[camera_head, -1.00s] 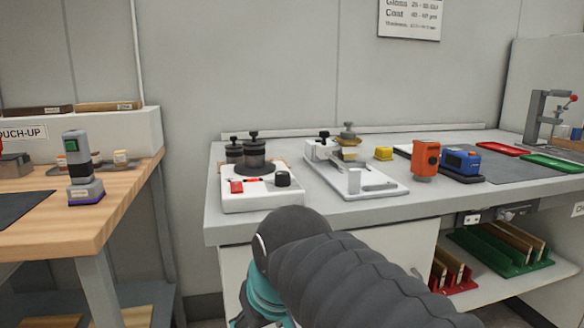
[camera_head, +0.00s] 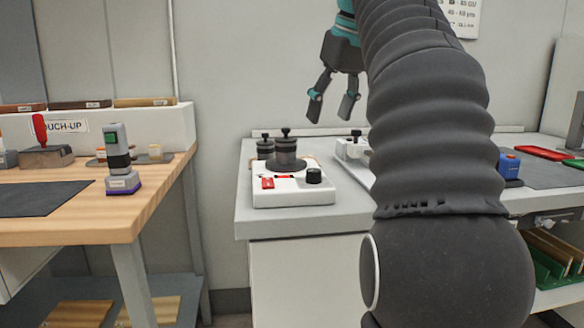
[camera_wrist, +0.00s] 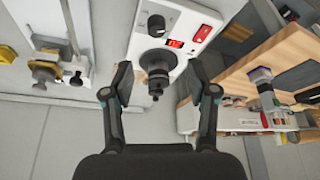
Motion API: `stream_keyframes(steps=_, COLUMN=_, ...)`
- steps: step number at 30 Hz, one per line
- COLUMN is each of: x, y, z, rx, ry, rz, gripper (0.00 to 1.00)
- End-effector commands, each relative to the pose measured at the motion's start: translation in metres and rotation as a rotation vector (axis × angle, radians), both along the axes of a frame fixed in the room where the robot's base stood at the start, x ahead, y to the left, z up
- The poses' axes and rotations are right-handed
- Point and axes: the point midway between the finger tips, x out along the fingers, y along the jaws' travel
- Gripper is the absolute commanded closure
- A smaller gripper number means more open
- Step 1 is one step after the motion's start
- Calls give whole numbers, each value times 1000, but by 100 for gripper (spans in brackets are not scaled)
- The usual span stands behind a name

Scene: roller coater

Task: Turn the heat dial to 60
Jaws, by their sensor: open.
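The heat dial is a black round knob (camera_head: 313,176) at the front right of a white hot-plate unit (camera_head: 290,196) on the grey bench. Left of it are a small red display (camera_head: 284,178) and a red switch (camera_head: 267,183). The display's digits are too small to read. In the wrist view the dial (camera_wrist: 157,25) is beyond my fingers, with the display (camera_wrist: 174,43) and switch (camera_wrist: 202,33) beside it. My gripper (camera_head: 331,108) is open and empty, above and behind the unit, apart from the dial.
A dark pot (camera_head: 286,153) stands on the unit, near the line of my fingers in the wrist view. A second white device (camera_head: 352,152) is at right, partly hidden by my arm. A wooden touch-up table (camera_head: 110,212) stands at left.

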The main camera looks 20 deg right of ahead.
Motion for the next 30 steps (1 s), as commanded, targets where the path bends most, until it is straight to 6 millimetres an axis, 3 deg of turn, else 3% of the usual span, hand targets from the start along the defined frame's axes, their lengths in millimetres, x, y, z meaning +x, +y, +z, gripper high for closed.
stream_keyframes(steps=4, x=0, y=-6, z=4, rx=-3, ry=1, rz=10, gripper=42)
stream_keyframes(steps=8, x=3, y=-6, z=-5, rx=-3, ry=3, rz=13, gripper=42)
stream_keyframes(steps=24, x=39, y=-1, z=-93, rx=-3, ry=3, rz=12, gripper=42)
stream_keyframes(steps=30, x=48, y=-1, z=-114, rx=-4, ry=2, rz=10, gripper=42)
